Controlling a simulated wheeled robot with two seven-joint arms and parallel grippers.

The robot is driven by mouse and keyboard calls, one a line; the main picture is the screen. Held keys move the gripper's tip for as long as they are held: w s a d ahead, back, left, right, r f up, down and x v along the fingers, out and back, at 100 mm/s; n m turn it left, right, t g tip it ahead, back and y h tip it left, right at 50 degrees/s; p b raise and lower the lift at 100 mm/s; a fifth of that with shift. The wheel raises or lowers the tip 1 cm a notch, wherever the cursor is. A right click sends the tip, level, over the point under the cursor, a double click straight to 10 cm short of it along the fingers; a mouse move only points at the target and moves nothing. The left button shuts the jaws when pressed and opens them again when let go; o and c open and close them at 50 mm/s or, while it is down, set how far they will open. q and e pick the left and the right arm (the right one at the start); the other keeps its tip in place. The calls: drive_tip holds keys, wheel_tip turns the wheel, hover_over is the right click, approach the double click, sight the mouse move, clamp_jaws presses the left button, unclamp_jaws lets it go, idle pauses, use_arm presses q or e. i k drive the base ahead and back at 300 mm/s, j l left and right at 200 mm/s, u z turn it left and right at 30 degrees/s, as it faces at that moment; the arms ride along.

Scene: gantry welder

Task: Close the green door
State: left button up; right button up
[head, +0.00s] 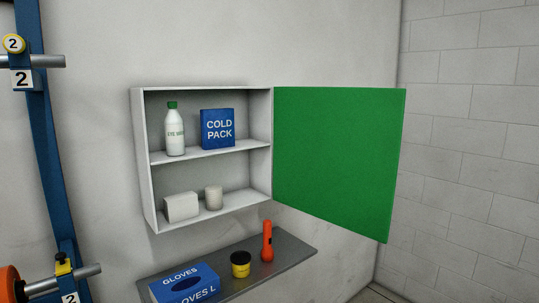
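The green door (338,160) stands wide open on the right side of a white wall cabinet (138,165). It is hinged at the cabinet's right edge and swings out to the right. The cabinet's inside is fully exposed, with two levels. Neither of my grippers is in view, and nothing touches the door.
Below, a grey shelf (290,250) bears a glove box (184,284), a yellow-black jar (240,265) and an orange flashlight (267,242). A blue post (45,150) stands left.

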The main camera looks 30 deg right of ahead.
sight(336, 150)
drive_tip(key=i+l+u, duration=0.35)
drive_tip(key=l, duration=1)
drive_tip(key=l+u, duration=0.4)
drive_tip(key=l, duration=2.3)
